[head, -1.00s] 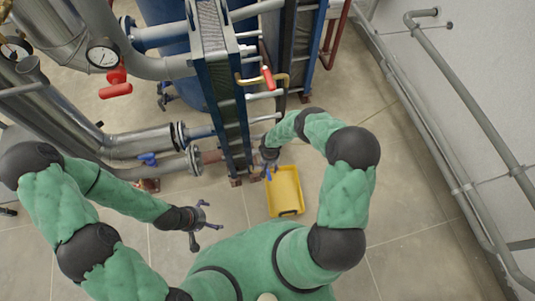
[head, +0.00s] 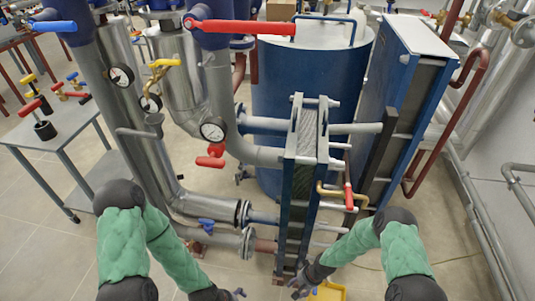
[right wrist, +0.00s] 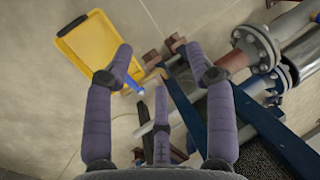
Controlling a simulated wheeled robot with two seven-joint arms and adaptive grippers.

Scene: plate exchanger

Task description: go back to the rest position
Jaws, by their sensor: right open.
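My right gripper (head: 301,284) is low in the head view, beside the foot of the plate exchanger (head: 298,185). In the right wrist view my right gripper (right wrist: 159,60) has its purple-grey fingers spread apart with nothing held. A small blue piece (right wrist: 135,86) shows close to its left finger; I cannot tell whether they touch. My left gripper (head: 238,294) is at the bottom edge of the head view, mostly cut off, so its opening cannot be judged.
A yellow tray (right wrist: 92,48) lies on the floor near my right gripper. Pipes with flanges (head: 246,228) run between my arms. A grey table (head: 62,158) with valves stands at the left. A blue tank (head: 310,90) and a large blue-framed unit (head: 400,110) stand behind.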

